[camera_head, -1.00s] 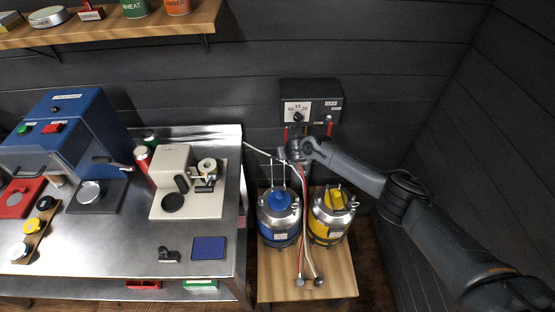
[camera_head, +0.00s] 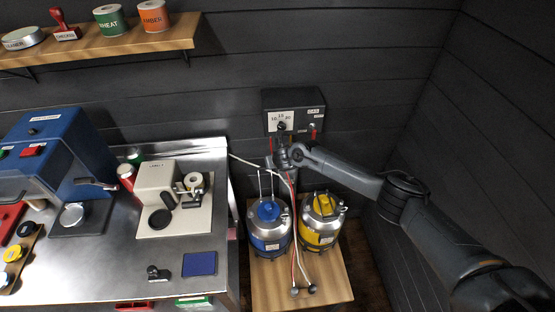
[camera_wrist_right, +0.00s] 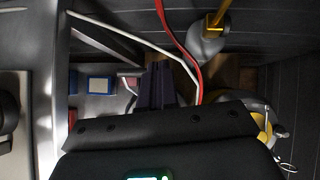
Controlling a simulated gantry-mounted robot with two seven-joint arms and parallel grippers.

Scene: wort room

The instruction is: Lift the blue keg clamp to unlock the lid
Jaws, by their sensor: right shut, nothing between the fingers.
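The blue keg (camera_head: 270,235) stands on the wooden stand, with a blue round piece (camera_head: 268,210) on its silver lid. A thin pale wire bail (camera_head: 259,184) stands upright above that lid. I cannot tell whether the bail is the clamp itself. My right gripper (camera_head: 272,162) is just above and beside the bail's top, shut, with nothing held. Whether it touches the bail is unclear. In the right wrist view my dark fingers (camera_wrist_right: 157,86) are together. The blue keg is not recognizable there. My left gripper is not in view.
The yellow keg (camera_head: 321,222) stands close on the right. A steel bench (camera_head: 120,272) with equipment lies left. The dark wall is close behind.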

